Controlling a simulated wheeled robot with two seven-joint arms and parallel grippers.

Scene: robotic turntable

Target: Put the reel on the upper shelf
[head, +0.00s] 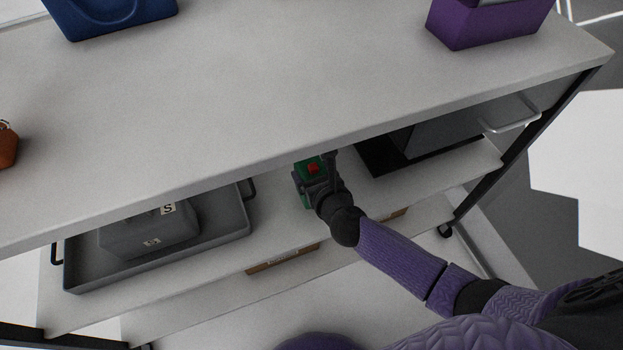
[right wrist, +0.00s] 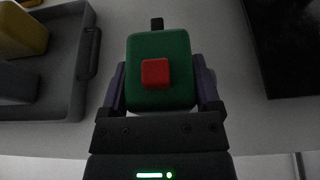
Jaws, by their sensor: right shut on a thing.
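My right gripper (head: 318,180) reaches in under the front edge of the upper shelf (head: 270,95), above the lower shelf (head: 280,225). It is shut on a green, rounded block with a red square knob, which I take to be the reel (head: 302,174). In the right wrist view the reel (right wrist: 158,90) sits between the two fingers (right wrist: 158,92), with a small black tab at its far end. I cannot tell whether it touches the lower shelf. My left gripper is not in view.
On the lower shelf, a grey tray (head: 225,240) with grey boxes stands left and a dark tray (head: 385,160) with a grey box right. The upper shelf holds a blue container (head: 110,15), a purple box (head: 490,25) and an orange object (head: 8,148); its middle is clear.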

